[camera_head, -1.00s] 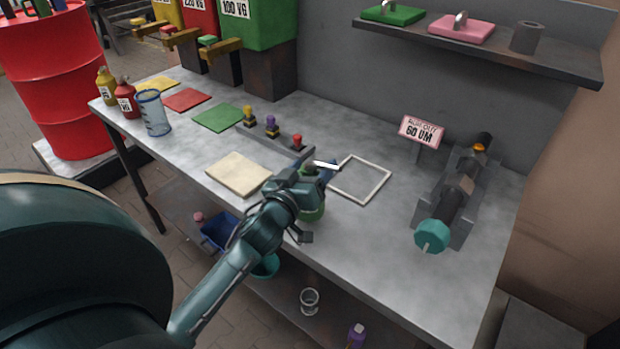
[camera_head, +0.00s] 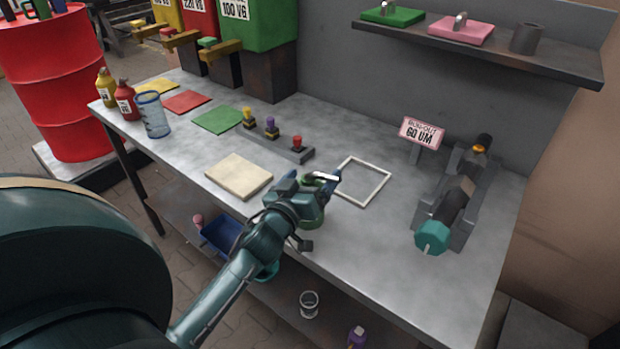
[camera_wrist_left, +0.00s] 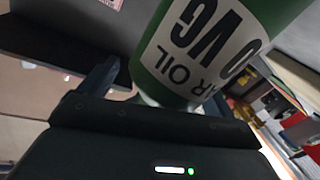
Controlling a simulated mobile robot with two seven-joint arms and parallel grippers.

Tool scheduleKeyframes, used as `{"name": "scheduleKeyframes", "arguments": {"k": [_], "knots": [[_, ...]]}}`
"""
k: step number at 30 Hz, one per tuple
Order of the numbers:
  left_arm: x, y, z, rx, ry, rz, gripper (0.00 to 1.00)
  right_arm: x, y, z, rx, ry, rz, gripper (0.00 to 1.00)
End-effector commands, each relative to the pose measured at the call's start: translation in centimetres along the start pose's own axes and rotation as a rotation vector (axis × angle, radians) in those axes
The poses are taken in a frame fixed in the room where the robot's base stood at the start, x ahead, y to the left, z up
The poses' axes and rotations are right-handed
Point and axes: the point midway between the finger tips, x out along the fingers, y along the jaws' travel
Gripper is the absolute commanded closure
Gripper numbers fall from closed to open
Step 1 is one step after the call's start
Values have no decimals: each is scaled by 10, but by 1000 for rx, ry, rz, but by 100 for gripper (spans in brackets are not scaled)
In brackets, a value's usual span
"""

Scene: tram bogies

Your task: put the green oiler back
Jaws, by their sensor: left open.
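The green oiler (camera_head: 313,222) is near the front edge of the bench, mostly hidden behind my left gripper (camera_head: 316,192); its pale spout (camera_head: 321,177) shows above the gripper. In the left wrist view the oiler (camera_wrist_left: 205,50) fills the top middle, its white label turned to the camera, with the open fingers on either side of it. I cannot tell whether the fingers touch it or whether its base rests on the bench. A green mat (camera_head: 218,119) lies bare at the back left. My right gripper is out of view.
Yellow (camera_head: 106,88) and red (camera_head: 126,100) oilers and a clear beaker (camera_head: 153,114) stand at the bench's left end. A beige slab (camera_head: 239,175), a white frame (camera_head: 361,182) and a rail of coloured knobs (camera_head: 290,151) surround the gripper. A shaft fixture (camera_head: 455,205) stands right.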

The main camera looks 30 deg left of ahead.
Motion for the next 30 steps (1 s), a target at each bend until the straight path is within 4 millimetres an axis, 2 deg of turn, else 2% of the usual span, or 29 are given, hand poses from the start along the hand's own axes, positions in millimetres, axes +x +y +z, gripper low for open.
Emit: {"name": "scheduleKeyframes", "arguments": {"k": [5, 8, 18, 25, 28, 29, 30], "knots": [[-5, 1, -2, -1, -1, 0, 10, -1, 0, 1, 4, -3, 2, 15], [-21, 1, -1, -1, -1, 0, 10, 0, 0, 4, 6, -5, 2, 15], [-92, 0, -1, -1, -2, -3, 10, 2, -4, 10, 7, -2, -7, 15], [-117, 1, -2, -1, -1, -1, 10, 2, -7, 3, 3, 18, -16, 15], [-122, 5, 15, 25, -47, 6, 10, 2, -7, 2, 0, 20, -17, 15], [-124, 8, 25, 42, -77, 13, 10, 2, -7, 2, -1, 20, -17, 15], [-128, 13, 44, 73, -131, 25, 10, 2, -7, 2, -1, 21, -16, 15]]}}
